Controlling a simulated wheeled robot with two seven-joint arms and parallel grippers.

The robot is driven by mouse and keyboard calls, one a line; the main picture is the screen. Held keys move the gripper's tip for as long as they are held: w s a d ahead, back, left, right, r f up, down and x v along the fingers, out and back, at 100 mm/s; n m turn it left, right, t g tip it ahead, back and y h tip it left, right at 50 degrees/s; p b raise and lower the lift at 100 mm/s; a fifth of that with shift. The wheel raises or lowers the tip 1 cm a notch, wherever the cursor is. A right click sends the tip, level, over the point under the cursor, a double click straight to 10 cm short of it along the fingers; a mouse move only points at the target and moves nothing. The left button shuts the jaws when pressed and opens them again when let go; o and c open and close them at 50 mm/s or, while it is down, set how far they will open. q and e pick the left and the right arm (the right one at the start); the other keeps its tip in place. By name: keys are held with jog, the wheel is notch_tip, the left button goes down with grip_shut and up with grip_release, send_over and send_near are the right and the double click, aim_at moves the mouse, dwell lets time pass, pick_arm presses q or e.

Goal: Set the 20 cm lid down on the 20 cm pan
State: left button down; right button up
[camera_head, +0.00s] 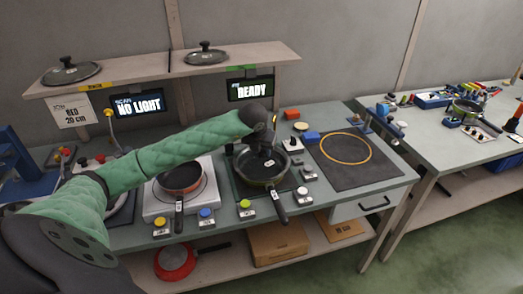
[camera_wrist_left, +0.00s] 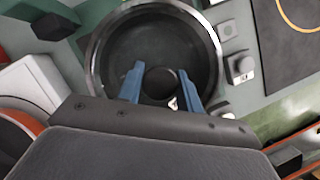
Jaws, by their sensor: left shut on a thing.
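My left gripper (camera_head: 266,158) reaches over the dark pan with a black handle (camera_head: 278,207) on the middle dark pad. In the left wrist view, its two blue fingers (camera_wrist_left: 160,90) are shut on the black knob of a round glass lid with a shiny rim (camera_wrist_left: 96,52). My right gripper is not in view.
A red-edged pan (camera_head: 181,180) stands on a white hob to the left. Two other lids (camera_head: 70,73) and (camera_head: 205,55) lie on the shelf. A dark mat with an orange ring (camera_head: 345,148) is free at right. Buttons line the front. A sign reads "RED 20 cm".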

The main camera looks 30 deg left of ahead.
pick_arm(q)
jog(key=shift+f+b, duration=0.25)
jog(key=shift+b, duration=0.6)
dwell(0.9)
dwell(0.3)
jog(key=c, duration=0.9)
grip_release()
jog(key=shift+o, duration=0.2)
